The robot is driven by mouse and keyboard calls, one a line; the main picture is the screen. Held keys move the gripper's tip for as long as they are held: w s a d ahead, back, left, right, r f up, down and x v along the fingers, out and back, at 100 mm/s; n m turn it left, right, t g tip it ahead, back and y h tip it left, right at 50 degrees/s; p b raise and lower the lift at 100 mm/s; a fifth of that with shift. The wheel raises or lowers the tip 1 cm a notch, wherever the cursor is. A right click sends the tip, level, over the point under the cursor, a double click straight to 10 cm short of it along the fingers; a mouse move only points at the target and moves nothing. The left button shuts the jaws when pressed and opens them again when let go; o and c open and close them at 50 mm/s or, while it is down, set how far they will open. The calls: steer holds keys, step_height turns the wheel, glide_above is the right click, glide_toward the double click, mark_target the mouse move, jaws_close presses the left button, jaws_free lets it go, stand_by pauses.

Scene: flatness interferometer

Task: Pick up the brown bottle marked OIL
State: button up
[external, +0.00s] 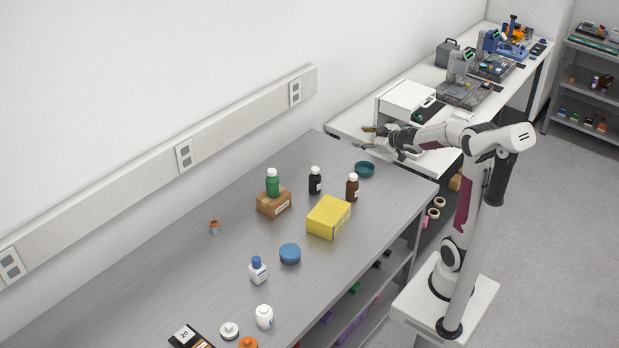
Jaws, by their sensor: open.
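A brown bottle (352,187) with a white cap stands upright on the grey metal bench, near its right edge. Its label is too small to read. A darker, nearly black bottle (315,181) with a white cap stands to its left. My gripper (368,138) is open and empty. It is above the far end of the bench, up and beyond the brown bottle, and its fingers point left. It is clear of both bottles.
A teal dish (365,169) sits just behind the brown bottle. A yellow box (328,217) is in front of it. A white bench (345,126) with instruments adjoins beyond. The bench's back left is mostly clear.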

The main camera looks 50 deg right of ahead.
steer(key=w+d+f+n+t+y, duration=0.1)
steer(key=w+d+f+n+y, duration=0.15)
steer(key=w+f, duration=0.2)
steer(key=n+g+y, duration=0.1)
steer(key=n+y, duration=0.2)
steer(key=y, duration=1)
glide_toward(353, 175)
steer(key=shift+x, duration=1.05)
steer(key=shift+r, duration=0.2)
steer(key=shift+x, duration=1.3)
steer(key=shift+a+f, duration=0.1)
steer(key=shift+f+x, duration=0.15)
steer(key=shift+x, duration=1.1)
steer(key=shift+f+x, duration=0.2)
steer(key=shift+x, duration=1.05)
